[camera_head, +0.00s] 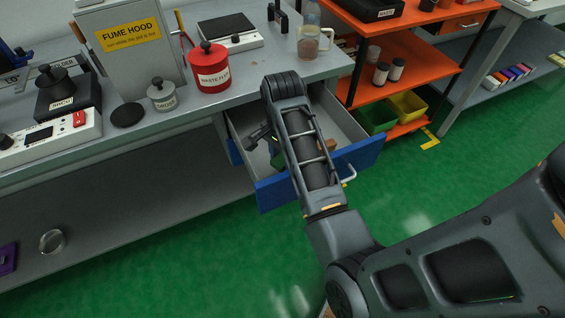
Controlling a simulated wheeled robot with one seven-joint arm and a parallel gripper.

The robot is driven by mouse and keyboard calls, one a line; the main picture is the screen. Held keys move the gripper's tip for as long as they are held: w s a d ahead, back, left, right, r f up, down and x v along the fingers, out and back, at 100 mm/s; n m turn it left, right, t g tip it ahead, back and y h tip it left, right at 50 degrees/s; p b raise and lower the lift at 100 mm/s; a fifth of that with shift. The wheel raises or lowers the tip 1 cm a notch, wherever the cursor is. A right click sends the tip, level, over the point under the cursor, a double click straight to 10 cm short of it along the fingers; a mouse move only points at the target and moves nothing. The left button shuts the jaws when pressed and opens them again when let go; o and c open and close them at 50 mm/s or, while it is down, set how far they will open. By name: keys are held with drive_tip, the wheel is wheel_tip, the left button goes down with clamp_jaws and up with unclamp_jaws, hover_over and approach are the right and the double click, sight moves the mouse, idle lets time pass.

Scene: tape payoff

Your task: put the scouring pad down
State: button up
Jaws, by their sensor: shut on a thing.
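My gripper (268,142) is inside the open drawer (352,127) with the blue front, under the bench edge. My own forearm hides part of it and much of the drawer's inside. A small green piece, which looks like the scouring pad (278,159), shows right below the gripper beside my arm. The gripper is shut on it as far as I can make out; the contact itself is too small and covered to see. I cannot tell whether the pad touches the drawer floor.
A brown item (320,150) lies in the drawer right of my arm. On the bench above stand a red waste can (209,72), a scale (229,38) and a beaker (309,42). An orange shelf (405,60) with green and yellow bins stands to the right.

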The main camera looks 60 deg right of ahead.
sight(282, 164)
drive_tip(key=shift+f, duration=1.55)
drive_tip(key=shift+f, duration=0.15)
drive_tip(key=o, duration=1.2)
